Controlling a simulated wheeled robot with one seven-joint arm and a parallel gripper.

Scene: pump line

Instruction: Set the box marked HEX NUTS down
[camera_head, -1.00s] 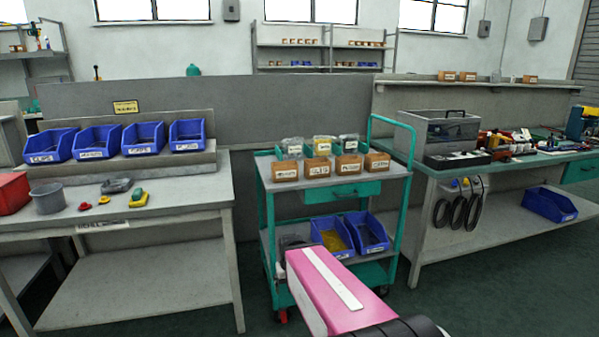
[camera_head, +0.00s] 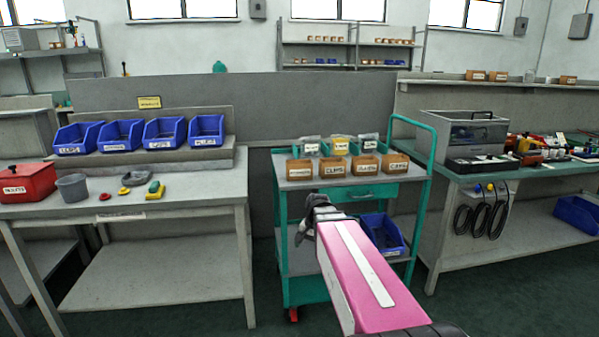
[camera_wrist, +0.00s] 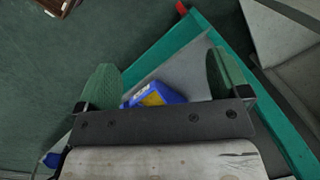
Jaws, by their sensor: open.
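My gripper (camera_head: 315,212) is in front of the teal cart (camera_head: 424,185) in the head view, below its top shelf. In the wrist view my gripper (camera_wrist: 162,82) is open, its two green fingers wide apart with nothing between them. Four small brown boxes stand in a row on the cart top: one at the left (camera_head: 300,171), two in the middle (camera_head: 333,170) (camera_head: 365,167) and one at the right (camera_head: 397,164). Their labels are too small to read surely, so I cannot tell which is HEX NUTS. A brown object (camera_wrist: 58,6) is cut off at the wrist view's top edge.
Bags lie behind the boxes. A blue bin (camera_head: 382,236) is on the cart's lower shelf; one with yellow contents (camera_wrist: 158,94) shows in the wrist view. A grey bench (camera_head: 190,212) with blue bins stands left, a green-topped bench (camera_head: 470,175) right.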

